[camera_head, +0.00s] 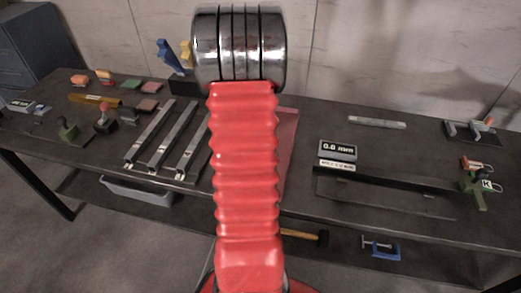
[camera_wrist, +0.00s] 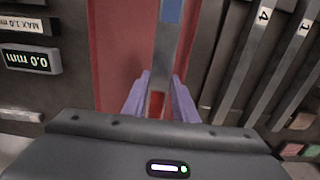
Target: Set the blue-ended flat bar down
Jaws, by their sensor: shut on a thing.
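In the wrist view a flat grey bar (camera_wrist: 166,45) with a blue end (camera_wrist: 172,10) runs up from between the purple fingers of my gripper (camera_wrist: 159,88). The gripper is shut on the bar. The blue end points away from the gripper, toward the top edge of the view. A red mat (camera_wrist: 115,40) lies behind the bar; I cannot tell whether the bar touches it. In the head view my red arm hides the gripper and the bar, and a strip of the red mat (camera_head: 289,135) shows right of the arm.
Several grey bars (camera_head: 152,134) lie in a rack left of my arm. Right of the mat are a 0.0 mm display (camera_head: 338,150) and a long dark fixture (camera_head: 385,184). A loose grey bar (camera_head: 377,122) lies farther back. Coloured blocks (camera_head: 130,85) stand at the far left.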

